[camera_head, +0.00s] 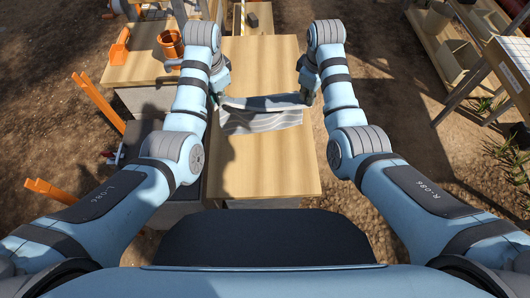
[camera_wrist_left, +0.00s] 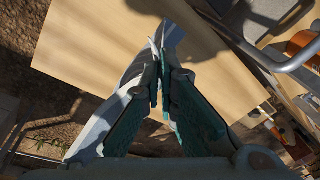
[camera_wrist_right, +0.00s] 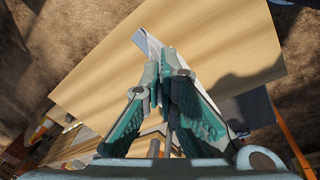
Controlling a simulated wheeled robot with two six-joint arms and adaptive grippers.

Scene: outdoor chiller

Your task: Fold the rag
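The grey and white patterned rag (camera_head: 262,122) lies on the wooden table, with its upper strip lifted and stretched between my two grippers. My left gripper (camera_head: 216,98) is at the rag's left end; in the left wrist view its fingertips (camera_wrist_left: 161,65) are together on the rag (camera_wrist_left: 125,88). My right gripper (camera_head: 307,98) is at the rag's right end; in the right wrist view its fingertips (camera_wrist_right: 162,78) are together at the rag's edge (camera_wrist_right: 148,42). The fingers hide the pinched parts of the rag.
The wooden table (camera_head: 268,168) is bare in front of and behind the rag. A side table on the left holds an orange pot (camera_head: 171,43) and an orange tool (camera_head: 117,47). Shelves (camera_head: 447,50) stand at right.

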